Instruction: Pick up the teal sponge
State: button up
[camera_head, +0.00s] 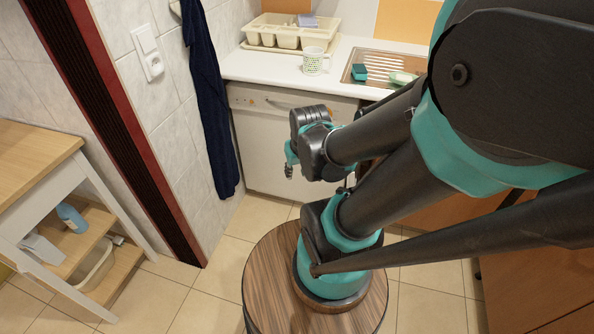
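My gripper (289,170) is at the end of my black and teal arm, in front of the dishwasher front. In the picture it is below and left of the sponge, clearly apart from it. Its fingers are small and partly hidden by the wrist, so I cannot tell their opening. I see nothing held in it.
A cream dish rack (287,36) is at the back. A dark towel (208,110) hangs left. A round wooden top (266,290) is below my arm.

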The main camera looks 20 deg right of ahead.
aim_at(360, 72)
jog(key=z, duration=1.2)
